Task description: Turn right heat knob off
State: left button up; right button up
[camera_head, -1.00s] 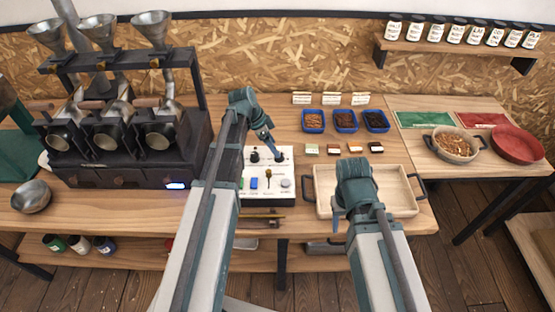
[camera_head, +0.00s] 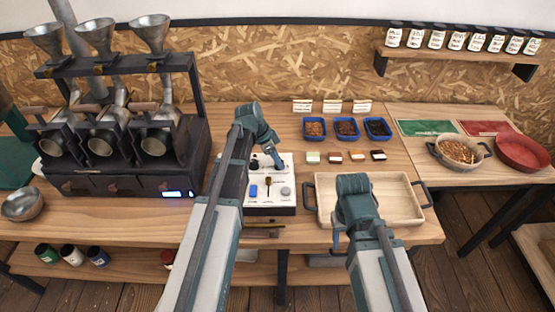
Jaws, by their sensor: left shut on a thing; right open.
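The white control panel (camera_head: 278,204) sits on the bench right of the roaster. My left gripper (camera_head: 278,166) reaches down onto its upper right part and is shut on the right heat knob, which the fingers mostly hide. The dark left knob (camera_head: 254,163) shows beside my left arm. A blue switch (camera_head: 253,190), a small lever (camera_head: 268,181) and a grey round button (camera_head: 286,191) are on the lower part of the panel. My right gripper (camera_head: 337,238) hangs at the front left of the wooden tray, open and apart from the panel; its fingers are partly hidden by its arm.
The black roaster (camera_head: 125,150) with metal funnels stands left of the panel. The empty wooden tray (camera_head: 400,217) is on the right. Blue bean trays (camera_head: 346,128) and small sample blocks (camera_head: 357,156) lie behind it. A metal bowl (camera_head: 22,204) sits far left.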

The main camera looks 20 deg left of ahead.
pick_arm(q)
grip_shut()
jog(key=shift+s+n, duration=0.1)
jog(key=shift+n, duration=0.2)
jog(key=n, duration=0.2)
jog(key=n+t+y, duration=0.1)
jog(key=n, duration=0.1)
jog(key=shift+s+d+n, duration=0.1)
jog(key=shift+d+n, duration=0.05)
jog(key=shift+n, duration=0.15)
jog(key=n+y, duration=0.1)
jog(key=n, duration=0.2)
jog(key=n+t+y, duration=0.1)
jog(key=n, duration=0.2)
jog(key=shift+d+y, duration=0.15)
jog(key=shift+y, duration=0.25)
jog(key=n+y, duration=0.1)
jog(key=n, duration=0.2)
jog(key=n+y, duration=0.1)
jog(key=n, duration=0.2)
jog(key=shift+d+n, duration=0.2)
jog(key=shift+n, duration=0.2)
jog(key=n+g+y, duration=0.1)
jog(key=n, duration=0.2)
jog(key=n+g, duration=0.1)
jog(key=n, duration=0.2)
jog(key=shift+y, duration=0.4)
jog(key=shift+d, duration=0.1)
